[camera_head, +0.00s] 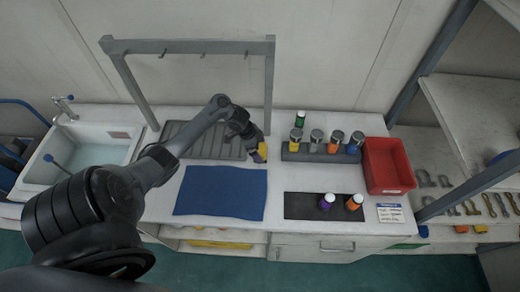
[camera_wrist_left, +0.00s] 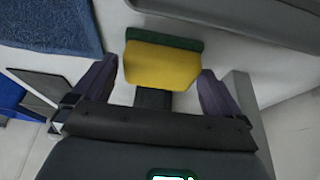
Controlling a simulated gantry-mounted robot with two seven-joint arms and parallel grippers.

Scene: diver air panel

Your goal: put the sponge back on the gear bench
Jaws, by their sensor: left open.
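The sponge (camera_wrist_left: 162,66) is yellow with a dark green side and shows in the left wrist view. It appears to be on the pale bench top (camera_head: 277,179), near a corner of the blue mat. My left gripper (camera_head: 261,156) is low over the bench, between the mat and the bottle rack. Its two fingers are open, one on each side of the sponge with gaps visible. In the head view the gripper mostly hides the sponge. My right gripper is in neither view.
The blue mat (camera_head: 221,193) lies flat in front of a grey ribbed drainer (camera_head: 205,141). A bottle rack (camera_head: 318,154), a red bin (camera_head: 387,166) and a dark mat (camera_head: 299,207) with two bottles are to the right. A sink (camera_head: 85,152) is at left, and a frame with hooks stands behind.

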